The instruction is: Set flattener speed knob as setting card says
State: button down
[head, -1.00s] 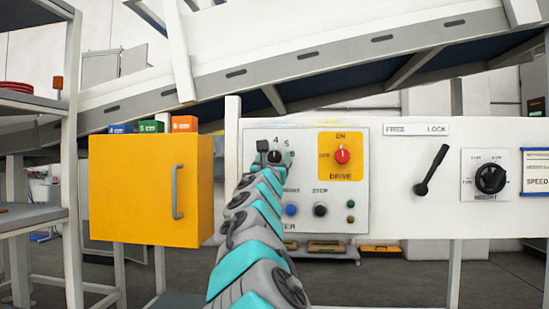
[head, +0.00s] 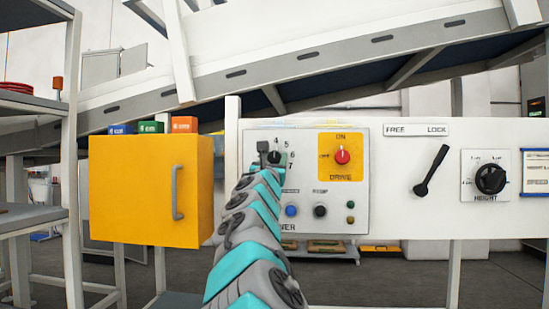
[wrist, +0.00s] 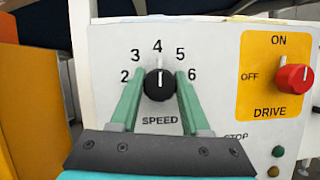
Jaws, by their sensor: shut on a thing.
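The black speed knob (wrist: 159,86) sits on the white control panel, with numbers 2 to 6 around it in the wrist view. Its white mark points straight up at 4. My gripper (wrist: 158,76) has one green finger on each side of the knob and is shut on it. In the head view the knob (head: 274,157) shows just beyond the end of my arm. A blue-edged card reading SPEED (head: 535,181) is at the far right; its value is cut off by the picture edge.
The red DRIVE knob (wrist: 292,79) on its yellow plate is right of the speed knob. Blue (head: 291,210) and black (head: 320,210) buttons lie below. A yellow cabinet (head: 140,190) stands left. A black lever (head: 431,170) and HEIGHT knob (head: 490,179) are farther right.

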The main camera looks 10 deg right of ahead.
jog(key=m+h+p, duration=0.1)
jog(key=m, duration=0.1)
jog(key=m+g+h+p, duration=0.1)
jog(key=m, duration=0.1)
jog(key=shift+a+r+m+p, duration=0.1)
jog(key=shift+r+m+p, duration=0.1)
jog(key=shift+m+p, duration=0.1)
jog(key=shift+f+m+g+h+p, duration=0.1)
jog(key=shift+m+g+h+p, duration=0.45)
jog(key=shift+m, duration=0.8)
jog(key=shift+f+m+g+h+p, duration=0.1)
jog(key=shift+m+g+h+p, duration=0.45)
jog(key=shift+m, duration=1.1)
jog(key=shift+c, duration=1.9)
grip_release()
jog(key=shift+s, duration=0.1)
jog(key=b+v, duration=0.1)
jog(key=v, duration=0.6)
jog(key=shift+s, duration=0.3)
jog(key=shift+a, duration=0.1)
